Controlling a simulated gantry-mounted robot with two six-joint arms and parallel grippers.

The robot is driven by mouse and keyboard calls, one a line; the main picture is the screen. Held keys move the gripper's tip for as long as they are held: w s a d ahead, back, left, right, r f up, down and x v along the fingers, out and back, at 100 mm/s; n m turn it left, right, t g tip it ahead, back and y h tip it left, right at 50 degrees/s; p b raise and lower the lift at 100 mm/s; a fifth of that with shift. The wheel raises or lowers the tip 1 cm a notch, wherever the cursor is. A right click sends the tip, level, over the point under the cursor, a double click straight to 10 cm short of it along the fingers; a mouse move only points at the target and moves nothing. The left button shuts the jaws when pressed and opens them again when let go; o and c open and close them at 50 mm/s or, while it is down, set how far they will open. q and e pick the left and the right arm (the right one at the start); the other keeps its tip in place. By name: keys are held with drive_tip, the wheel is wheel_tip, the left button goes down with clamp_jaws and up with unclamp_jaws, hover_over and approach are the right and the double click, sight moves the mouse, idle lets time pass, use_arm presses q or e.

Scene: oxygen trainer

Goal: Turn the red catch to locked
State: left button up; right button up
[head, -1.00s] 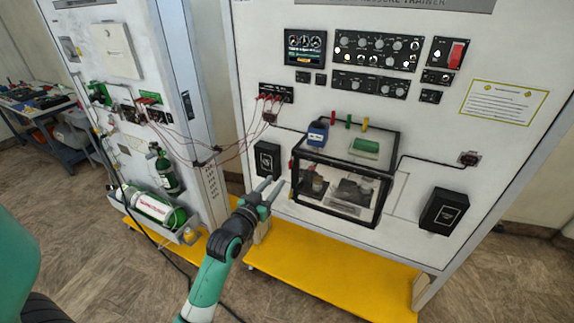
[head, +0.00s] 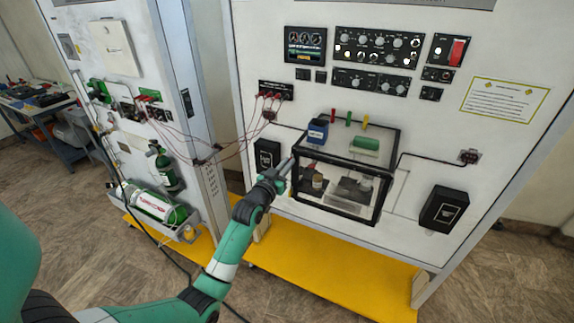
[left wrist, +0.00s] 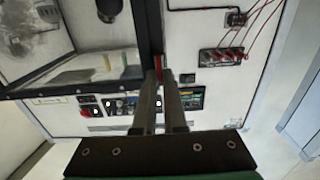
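The red catch (left wrist: 158,66) shows as a small red piece on the dark frame edge of the clear box (head: 337,212). In the left wrist view it lies between the fingertips of my left gripper (left wrist: 160,80), which are close together on either side of it. In the head view my left gripper (head: 289,166) is at the box's upper left front edge and hides the catch there. Which way the catch is turned cannot be made out. My right gripper is not in view.
A blue container (head: 317,132) and a green-topped piece (head: 365,143) are on the box's top. Black holders (head: 267,154) (head: 443,210) flank the box. Red leads (head: 236,146) hang at its left. The yellow base (head: 330,275) lies below.

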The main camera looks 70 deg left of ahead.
use_arm(q)
drive_tip(key=shift+m, duration=0.3)
clamp_jaws()
drive_tip(key=m, duration=0.8)
drive_tip(key=shift+w+d+f+b, duration=0.2)
drive_tip(key=shift+w+d+b, duration=0.1)
drive_tip(key=shift+b, duration=0.1)
drive_tip(key=shift+w+d+f+m, duration=0.1)
drive_tip(key=shift+f+m, duration=0.1)
drive_tip(key=shift+m, duration=2.1)
drive_tip(key=shift+f+m, duration=0.2)
drive_tip(key=shift+m, duration=2.1)
drive_tip(key=o, duration=0.6)
unclamp_jaws()
